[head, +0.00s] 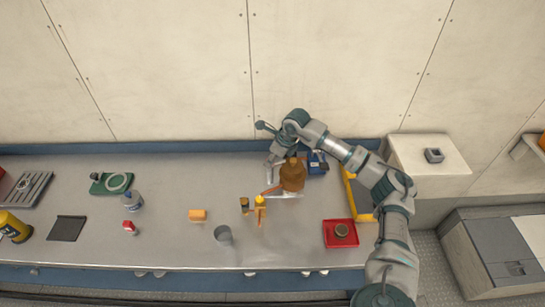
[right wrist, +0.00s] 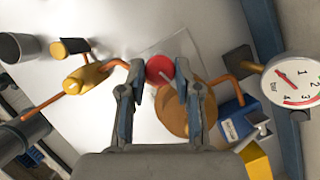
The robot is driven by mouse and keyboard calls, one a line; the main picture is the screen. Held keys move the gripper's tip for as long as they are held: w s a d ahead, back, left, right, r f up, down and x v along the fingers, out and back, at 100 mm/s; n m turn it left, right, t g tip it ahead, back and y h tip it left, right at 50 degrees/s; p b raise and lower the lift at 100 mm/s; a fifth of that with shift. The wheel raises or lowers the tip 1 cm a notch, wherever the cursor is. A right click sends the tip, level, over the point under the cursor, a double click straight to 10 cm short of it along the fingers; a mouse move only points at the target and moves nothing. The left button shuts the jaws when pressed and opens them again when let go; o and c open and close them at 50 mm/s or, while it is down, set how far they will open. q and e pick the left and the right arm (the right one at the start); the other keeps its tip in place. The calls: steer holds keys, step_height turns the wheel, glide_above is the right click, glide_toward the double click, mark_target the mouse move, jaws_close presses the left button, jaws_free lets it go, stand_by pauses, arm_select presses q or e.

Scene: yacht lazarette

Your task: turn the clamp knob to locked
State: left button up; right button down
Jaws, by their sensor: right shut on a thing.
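The clamp knob (right wrist: 160,69) looks to be the round red knob in the right wrist view, with a pale line across its face. My right gripper (right wrist: 158,72) is shut on it, one finger on each side. In the head view my right gripper (head: 271,180) reaches down at the back of the bench, left of a brown rounded body (head: 293,174); the knob is hidden there. The brown body (right wrist: 178,108) also shows just behind the knob in the wrist view. I cannot read a locked mark. My left gripper is not in view.
A yellow valve (right wrist: 85,78) with orange pipe and a gauge (right wrist: 292,80) flank the gripper. A blue box (head: 317,162) and red tray (head: 340,233) stand to the right. Bare bench (head: 175,180) extends left.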

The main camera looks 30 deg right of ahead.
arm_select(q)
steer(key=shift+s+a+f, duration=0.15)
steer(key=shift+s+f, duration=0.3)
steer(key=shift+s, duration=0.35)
arm_select(e)
steer(key=shift+r+m+t+h, duration=0.25)
steer(key=shift+m+h, duration=0.25)
steer(key=shift+m, duration=0.8)
steer(key=shift+w, duration=0.1)
steer(key=c, duration=1.2)
jaws_free()
steer(key=o, duration=0.4)
steer(key=shift+f, duration=0.15)
steer(key=v, duration=1.1)
steer(key=shift+d+r, duration=0.2)
steer(key=shift+r, duration=0.15)
